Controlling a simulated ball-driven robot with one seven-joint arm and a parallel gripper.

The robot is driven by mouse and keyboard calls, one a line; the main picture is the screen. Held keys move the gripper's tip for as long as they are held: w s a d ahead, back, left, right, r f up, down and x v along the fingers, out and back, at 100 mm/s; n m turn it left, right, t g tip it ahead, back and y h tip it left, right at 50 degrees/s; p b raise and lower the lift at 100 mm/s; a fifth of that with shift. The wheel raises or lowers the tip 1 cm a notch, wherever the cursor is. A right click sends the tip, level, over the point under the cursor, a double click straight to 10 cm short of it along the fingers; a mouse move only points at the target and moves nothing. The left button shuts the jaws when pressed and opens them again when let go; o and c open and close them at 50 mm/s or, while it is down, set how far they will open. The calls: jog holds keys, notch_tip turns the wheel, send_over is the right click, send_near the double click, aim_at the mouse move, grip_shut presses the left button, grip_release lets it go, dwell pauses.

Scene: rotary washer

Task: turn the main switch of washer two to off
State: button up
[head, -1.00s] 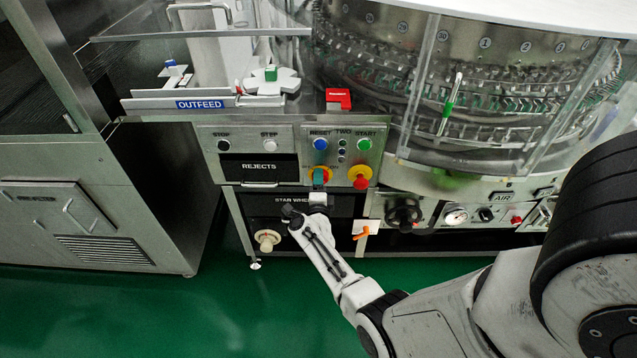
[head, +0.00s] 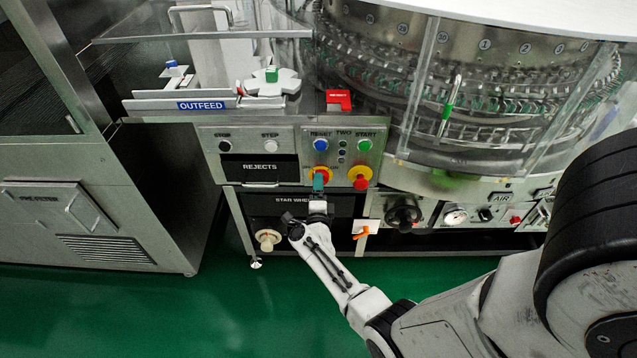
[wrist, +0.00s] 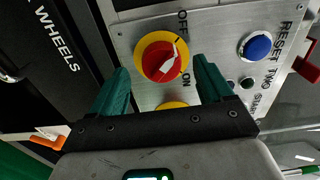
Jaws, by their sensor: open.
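The main switch of washer two is a red knob on a yellow disc (wrist: 161,57) in the wrist view, labelled OFF and ON. A white mark shows on the knob, but I cannot tell firmly which label it points at. My gripper (wrist: 160,72) is open, with one teal finger on each side of the knob and nothing held. I see no clear contact. In the head view, my gripper (head: 319,186) is just below the switch (head: 320,171) and partly covers it.
A red mushroom button (head: 361,181) on yellow sits right of the switch. The blue RESET button (head: 320,144) and green START button (head: 364,145) are above.

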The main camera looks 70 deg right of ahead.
jog(key=p+v, duration=0.1)
jog(key=v, duration=0.7)
dwell(0.4)
jog(key=w+a+r+n+t+y, duration=0.4)
jog(key=w+a+n+t+y, duration=0.4)
jog(key=w+a+n, duration=0.15)
jog(key=a+n+g+y, duration=0.1)
jog(key=a+n+y, duration=0.8)
jog(key=a+n, duration=0.3)
jog(key=s+a+n+g+y, duration=0.2)
jog(key=s+a+n+g, duration=0.4)
jog(key=s, duration=0.4)
jog(key=s+d+r+n+g+h, duration=0.1)
jog(key=s+r+g, duration=0.1)
jog(key=s, duration=0.4)
jog(key=s+d+r+n+g+h, duration=0.1)
jog(key=s+r+n+g, duration=0.1)
jog(key=s+g, duration=0.3)
jog(key=s, duration=0.2)
jog(key=shift+s+r+h, duration=0.15)
jog(key=shift+s+h, duration=0.15)
